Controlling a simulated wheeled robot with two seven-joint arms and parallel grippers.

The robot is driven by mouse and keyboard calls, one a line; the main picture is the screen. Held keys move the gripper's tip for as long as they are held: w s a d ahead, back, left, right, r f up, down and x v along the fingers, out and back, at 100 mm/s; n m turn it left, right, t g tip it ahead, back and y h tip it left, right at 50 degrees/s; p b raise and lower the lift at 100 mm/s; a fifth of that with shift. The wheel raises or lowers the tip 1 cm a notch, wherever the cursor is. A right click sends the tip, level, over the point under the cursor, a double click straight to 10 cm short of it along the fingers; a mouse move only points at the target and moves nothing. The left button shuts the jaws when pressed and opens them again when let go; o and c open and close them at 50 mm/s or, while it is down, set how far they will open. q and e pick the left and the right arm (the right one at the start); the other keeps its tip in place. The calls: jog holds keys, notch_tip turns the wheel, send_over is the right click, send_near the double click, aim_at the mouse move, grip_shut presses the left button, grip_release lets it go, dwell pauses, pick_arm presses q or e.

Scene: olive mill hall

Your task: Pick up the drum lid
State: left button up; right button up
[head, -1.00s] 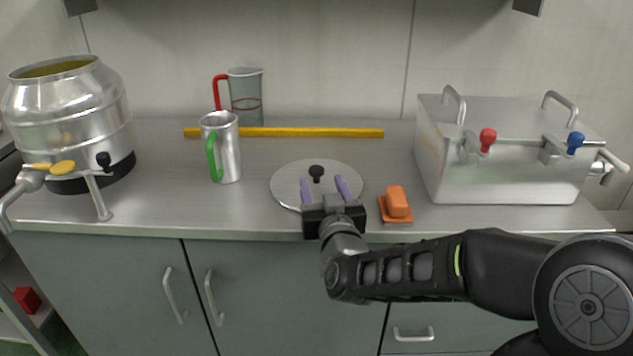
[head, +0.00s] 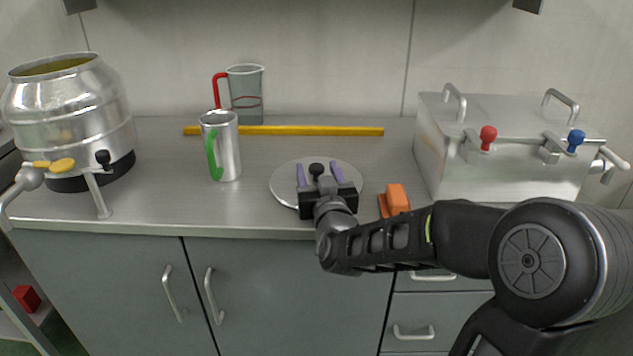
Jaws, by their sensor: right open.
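The drum lid (head: 284,185) is a flat, round, pale metal disc with a black knob (head: 316,169) at its middle. It lies on the steel counter near the front edge. My right gripper (head: 318,174) is over the front part of the lid, its two purple fingers apart, one on each side of the knob in the picture. Whether the fingers are level with the knob cannot be told. The gripper body hides the lid's front part. My left gripper is not in view.
An orange block (head: 397,198) sits close right of the lid, partly behind my arm. A metal mug with green handle (head: 226,150), a red-handled jug (head: 246,95) and a yellow bar (head: 300,131) stand or lie behind. A steel drum (head: 70,110) is left, a steel box (head: 500,170) right.

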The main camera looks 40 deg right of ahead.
grip_shut()
dwell(0.5)
